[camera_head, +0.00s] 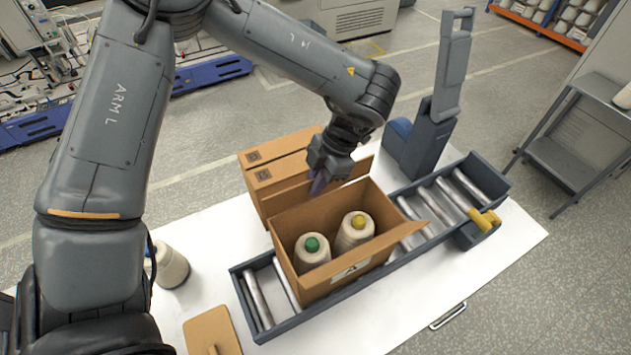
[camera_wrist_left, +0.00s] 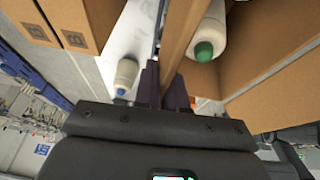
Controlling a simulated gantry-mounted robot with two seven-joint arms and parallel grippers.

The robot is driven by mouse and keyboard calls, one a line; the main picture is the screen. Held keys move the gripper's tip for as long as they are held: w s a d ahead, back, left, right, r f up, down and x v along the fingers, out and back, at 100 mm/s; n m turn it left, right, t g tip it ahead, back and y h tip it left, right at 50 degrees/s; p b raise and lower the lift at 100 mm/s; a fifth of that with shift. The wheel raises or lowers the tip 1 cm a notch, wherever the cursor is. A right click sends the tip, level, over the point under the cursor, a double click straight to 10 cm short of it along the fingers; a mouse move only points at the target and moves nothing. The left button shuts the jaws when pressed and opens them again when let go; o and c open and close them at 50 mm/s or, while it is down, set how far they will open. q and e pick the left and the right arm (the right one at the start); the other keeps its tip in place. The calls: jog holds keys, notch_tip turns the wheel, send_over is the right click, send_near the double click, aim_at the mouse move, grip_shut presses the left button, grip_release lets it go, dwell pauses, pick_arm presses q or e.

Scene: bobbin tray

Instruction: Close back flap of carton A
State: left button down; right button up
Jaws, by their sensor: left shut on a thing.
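Carton A (camera_head: 345,274) is an open brown box on the roller conveyor, its label facing front. Inside stand two cream bobbins, one green-topped (camera_head: 312,252) and one yellow-topped (camera_head: 355,233). The back flap (camera_head: 358,171) stands raised at the carton's rear edge. My left gripper (camera_head: 317,186) is at the rear side of carton A, its dark fingers shut on the upright back flap. In the left wrist view the flap's board (camera_wrist_left: 182,35) runs in between the fingertips (camera_wrist_left: 165,78). My arm hides part of the rear area. My right gripper is not in view.
Closed cartons (camera_head: 262,178) stand just behind carton A. A side flap (camera_head: 408,233) sticks out to its right. A grey upright device (camera_head: 424,130) stands beyond the conveyor.

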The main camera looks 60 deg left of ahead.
pick_arm(q)
jog(key=c, duration=1.3)
grip_release()
jog(key=shift+w+r, duration=0.2)
jog(key=shift+r, duration=0.2)
jog(key=p+v, duration=0.1)
jog(key=v, duration=0.3)
jog(key=shift+p+v, duration=3)
jog(key=shift+p, duration=0.25)
